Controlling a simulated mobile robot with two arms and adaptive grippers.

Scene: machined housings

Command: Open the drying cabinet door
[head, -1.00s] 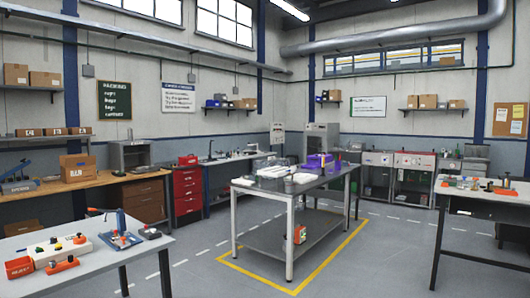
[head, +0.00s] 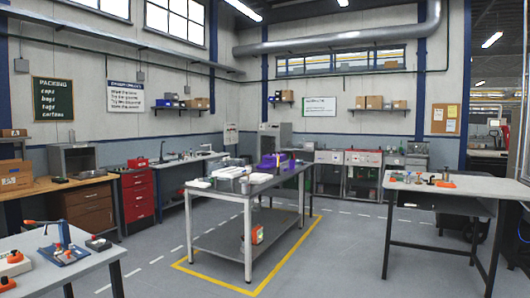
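No cabinet in the head view is clearly marked as the drying cabinet. A tall light-grey cabinet (head: 284,135) stands at the back wall, its lower part hidden behind the centre table. A grey box-shaped cabinet (head: 84,158) sits on the wooden bench at the left; its front looks dark, and I cannot tell whether a door is open. Neither of my grippers is in view.
A metal centre table (head: 225,197) carrying trays and purple items stands inside a yellow floor outline. A bench (head: 430,190) with small parts stands at the right, another worktable (head: 100,262) at the front left. Grey floor (head: 335,255) between centre table and right bench is free.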

